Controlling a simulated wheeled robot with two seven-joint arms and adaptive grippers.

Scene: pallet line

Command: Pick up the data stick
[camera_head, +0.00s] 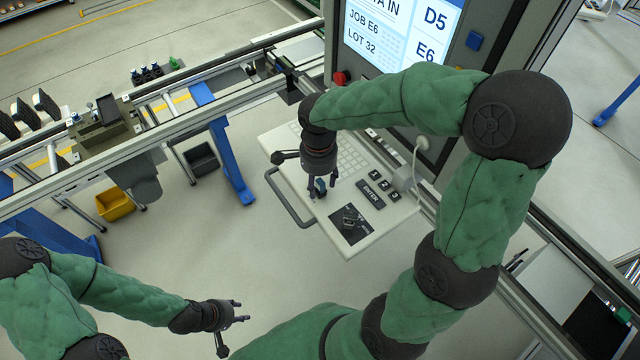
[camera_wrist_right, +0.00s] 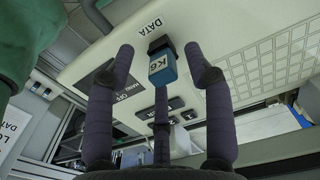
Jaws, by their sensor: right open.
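The data stick (camera_wrist_right: 163,68) is blue with a white label reading K6. In the right wrist view it sits at the pale console panel (camera_wrist_right: 80,62), close to the word DATA. My right gripper (camera_head: 321,190) is open above the panel, its fingers on either side of the stick in that view. I see no finger clearly touching it. In the head view the stick shows as a small bluish piece (camera_head: 320,185) between the fingers, partly hidden by them. My left gripper (camera_head: 233,318) is at the lower left, away from the panel, with its fingers apart and empty.
The panel carries a keypad, an ENTER key (camera_head: 370,194) and a black pad (camera_head: 349,223) with a small dark item. A grey handle bar (camera_head: 284,200) runs along its left edge. The lit screen (camera_head: 402,35) stands behind. Rails and a fixture (camera_head: 103,122) are at left.

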